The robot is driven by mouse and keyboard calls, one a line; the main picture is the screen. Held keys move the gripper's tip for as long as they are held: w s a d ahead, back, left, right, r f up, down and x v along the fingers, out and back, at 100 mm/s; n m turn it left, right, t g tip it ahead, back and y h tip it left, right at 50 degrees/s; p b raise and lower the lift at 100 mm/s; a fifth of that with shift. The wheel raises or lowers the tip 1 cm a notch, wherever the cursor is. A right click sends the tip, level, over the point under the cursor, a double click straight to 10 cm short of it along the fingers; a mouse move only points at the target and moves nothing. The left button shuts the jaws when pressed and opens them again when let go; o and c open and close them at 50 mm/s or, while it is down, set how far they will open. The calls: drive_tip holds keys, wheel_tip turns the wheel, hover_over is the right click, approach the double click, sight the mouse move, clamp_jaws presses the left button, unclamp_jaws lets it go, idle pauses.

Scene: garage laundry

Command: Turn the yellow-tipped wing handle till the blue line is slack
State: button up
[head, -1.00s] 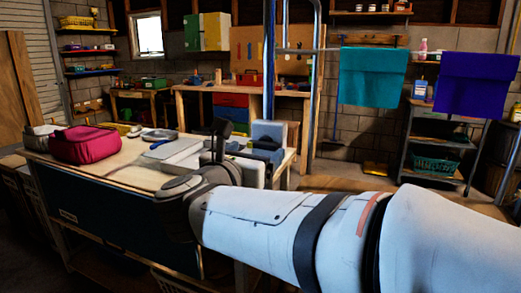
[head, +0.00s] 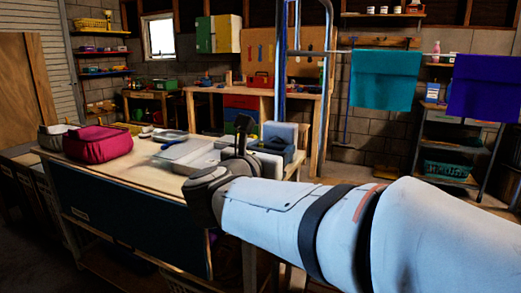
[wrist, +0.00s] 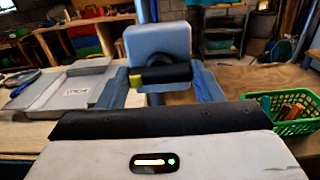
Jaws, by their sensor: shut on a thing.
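The wing handle (wrist: 165,74) is a short black bar with a yellow tip at its left end. In the wrist view it lies roughly level in front of a pale grey-blue housing (wrist: 158,42). The housing also shows in the head view (head: 283,133), by the blue post. My gripper (wrist: 164,78) has its blue-grey fingers at either end of the handle and is shut on it. In the head view my arm hides the handle. I cannot pick out the blue line with certainty.
A worktable (head: 130,155) bears a pink bag (head: 98,141) and a grey tray (head: 195,153). A green basket (wrist: 285,108) stands to the right in the wrist view. Teal (head: 385,78) and purple (head: 490,88) towels hang behind, at the right.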

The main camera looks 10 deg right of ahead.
drive_tip(key=shift+c, duration=1.3)
